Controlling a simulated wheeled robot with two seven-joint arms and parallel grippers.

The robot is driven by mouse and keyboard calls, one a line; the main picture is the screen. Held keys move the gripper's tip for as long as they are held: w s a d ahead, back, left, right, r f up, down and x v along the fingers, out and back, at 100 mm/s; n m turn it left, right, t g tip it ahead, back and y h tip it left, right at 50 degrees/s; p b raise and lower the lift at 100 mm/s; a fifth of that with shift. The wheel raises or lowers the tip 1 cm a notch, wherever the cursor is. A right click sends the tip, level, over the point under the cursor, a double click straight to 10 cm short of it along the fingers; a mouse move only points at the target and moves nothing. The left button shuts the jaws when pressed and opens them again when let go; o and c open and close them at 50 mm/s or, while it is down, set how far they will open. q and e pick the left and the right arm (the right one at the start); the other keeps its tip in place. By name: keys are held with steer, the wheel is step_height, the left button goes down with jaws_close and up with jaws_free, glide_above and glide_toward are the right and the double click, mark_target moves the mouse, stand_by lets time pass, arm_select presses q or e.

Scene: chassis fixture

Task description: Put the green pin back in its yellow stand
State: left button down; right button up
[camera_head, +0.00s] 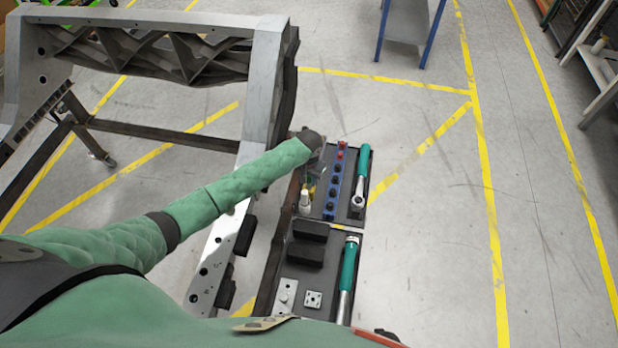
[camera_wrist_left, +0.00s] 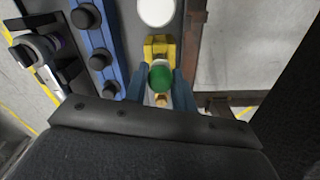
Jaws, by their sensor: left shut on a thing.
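The green pin (camera_wrist_left: 160,79) shows its round green head between the two blue-grey fingers of my left gripper (camera_wrist_left: 161,88) in the left wrist view. The gripper is shut on it. A small brass-coloured part shows just below the green head. The yellow stand (camera_wrist_left: 158,46) is right beside the pin, above it in that view. I cannot tell whether the pin touches the stand or sits in it. In the head view, my left gripper (camera_head: 313,168) is over the tray's left edge, a bit of yellow (camera_head: 310,189) shows below it, and the pin is hidden. My right gripper is not in view.
A blue rail with black knobs (camera_head: 334,182) stands right of the gripper, and a green-handled ratchet (camera_head: 362,168) lies beyond it. A white bottle (camera_head: 305,204) is close by the stand. Black blocks (camera_head: 308,230) lie nearer me. The grey metal frame (camera_head: 262,90) stands left.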

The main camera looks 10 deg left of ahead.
arm_select(q)
steer(key=shift+f+b, duration=0.35)
steer(key=shift+f, duration=0.65)
steer(key=c, duration=1.1)
jaws_free()
steer(key=shift+c, duration=0.5)
